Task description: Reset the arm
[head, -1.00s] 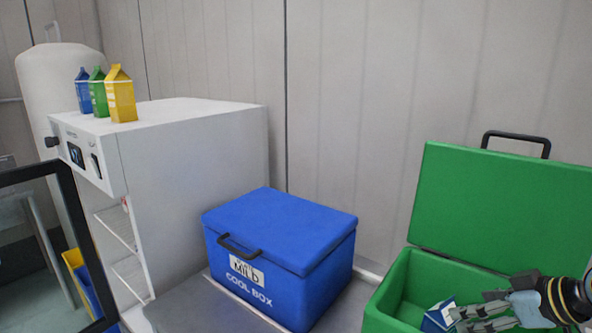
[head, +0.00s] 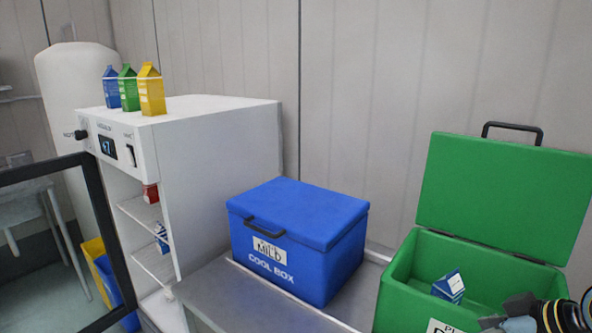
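My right gripper (head: 503,313) is at the bottom right edge, in front of the green cool box (head: 400,285). Its two fingertips look spread apart with nothing between them; the lower part of it is cut off by the frame. A blue and white carton (head: 449,287) lies tilted inside the green box, apart from the gripper. The green box's lid (head: 505,195) stands open. My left gripper is not in view.
A closed blue cool box (head: 297,240) stands on the metal table (head: 240,300). A white cabinet (head: 215,150) at left has its glass door (head: 95,215) open, with cartons on its shelves. Blue, green and yellow cartons (head: 151,92) stand on top.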

